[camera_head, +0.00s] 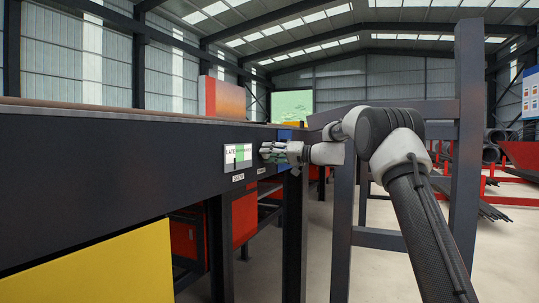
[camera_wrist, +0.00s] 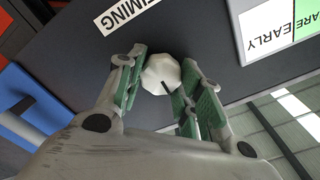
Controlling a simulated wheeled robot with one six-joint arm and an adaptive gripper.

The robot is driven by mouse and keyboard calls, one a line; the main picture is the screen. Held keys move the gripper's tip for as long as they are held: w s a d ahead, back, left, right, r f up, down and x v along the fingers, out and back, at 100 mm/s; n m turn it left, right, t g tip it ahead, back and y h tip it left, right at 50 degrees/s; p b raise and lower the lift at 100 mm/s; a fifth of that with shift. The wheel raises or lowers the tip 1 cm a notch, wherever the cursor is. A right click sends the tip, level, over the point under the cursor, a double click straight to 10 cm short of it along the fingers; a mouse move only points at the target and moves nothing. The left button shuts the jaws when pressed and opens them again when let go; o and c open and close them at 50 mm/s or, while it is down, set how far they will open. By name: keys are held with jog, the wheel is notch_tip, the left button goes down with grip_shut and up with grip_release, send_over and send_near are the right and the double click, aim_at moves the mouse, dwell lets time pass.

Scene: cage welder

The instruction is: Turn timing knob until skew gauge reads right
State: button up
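The timing knob (camera_wrist: 161,75) is a white faceted knob with a dark pointer line, on the dark panel (camera_wrist: 75,50). My gripper (camera_wrist: 163,68) has one finger on each side of it, both tips seeming to touch its sides. In the head view my gripper (camera_head: 272,152) is at the panel and hides the knob. The skew gauge (camera_head: 237,157) is a white plate with a green band, just left of my gripper. "LATE" shows at its left; its needle is too small to read surely. In the wrist view only the gauge's "EARLY" side (camera_wrist: 270,30) shows.
A TIMING label (camera_wrist: 125,12) is beside the knob. A yellow panel (camera_head: 90,268) is below the dark beam (camera_head: 120,150) at left. A dark upright post (camera_head: 468,130) stands close on the right. Open floor (camera_head: 380,275) lies below my arm.

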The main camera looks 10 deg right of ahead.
jog(key=shift+m, duration=0.4)
jog(key=shift+f+m, duration=0.1)
jog(key=shift+m, duration=2.3)
jog(key=o, duration=1)
jog(key=shift+o, duration=0.2)
jog(key=shift+d, duration=0.15)
jog(key=v, duration=1.1)
jog(key=shift+s+d, duration=0.25)
jog(key=shift+d, duration=0.05)
